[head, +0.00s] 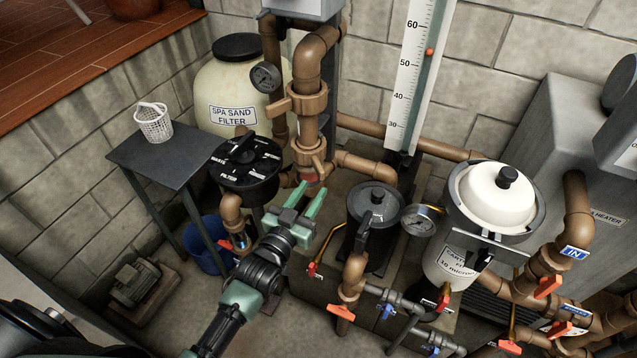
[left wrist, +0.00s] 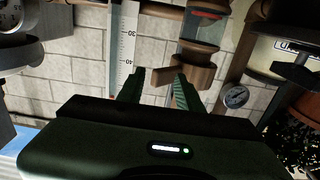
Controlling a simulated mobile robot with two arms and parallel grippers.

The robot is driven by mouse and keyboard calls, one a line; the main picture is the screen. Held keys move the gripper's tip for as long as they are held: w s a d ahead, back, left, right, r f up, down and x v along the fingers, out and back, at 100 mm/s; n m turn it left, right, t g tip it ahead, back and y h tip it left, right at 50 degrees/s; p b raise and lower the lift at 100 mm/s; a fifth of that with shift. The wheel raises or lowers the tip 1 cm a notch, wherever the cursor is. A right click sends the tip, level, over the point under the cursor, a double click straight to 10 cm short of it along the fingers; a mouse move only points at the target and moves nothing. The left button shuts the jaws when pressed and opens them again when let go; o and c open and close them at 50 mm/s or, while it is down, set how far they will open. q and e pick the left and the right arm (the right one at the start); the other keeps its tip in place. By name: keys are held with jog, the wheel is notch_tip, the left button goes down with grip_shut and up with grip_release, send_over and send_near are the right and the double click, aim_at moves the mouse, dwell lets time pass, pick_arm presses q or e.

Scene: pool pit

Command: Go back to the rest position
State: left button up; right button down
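My left gripper (head: 314,188) reaches up from the bottom of the head view with its two green fingers apart. The fingertips are close below a brown vertical pipe (head: 307,70) with a red part (head: 309,178) at its lower end; I cannot tell whether they touch. The red part (left wrist: 203,14) and brown pipe fitting (left wrist: 196,75) are just beyond the right finger. My right gripper is in neither view.
A black multiport valve (head: 245,165) and a grey side table (head: 165,150) with a white basket (head: 153,122) are left of my gripper. A dark pump strainer (head: 372,210), a white-lidded cartridge filter (head: 495,195) and several brown pipes with valves crowd the right.

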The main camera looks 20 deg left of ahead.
pick_arm(q)
jog(key=shift+s+a+f, duration=0.1)
jog(key=shift+s+a, duration=0.4)
jog(key=shift+s, duration=0.4)
jog(key=shift+s, duration=0.1)
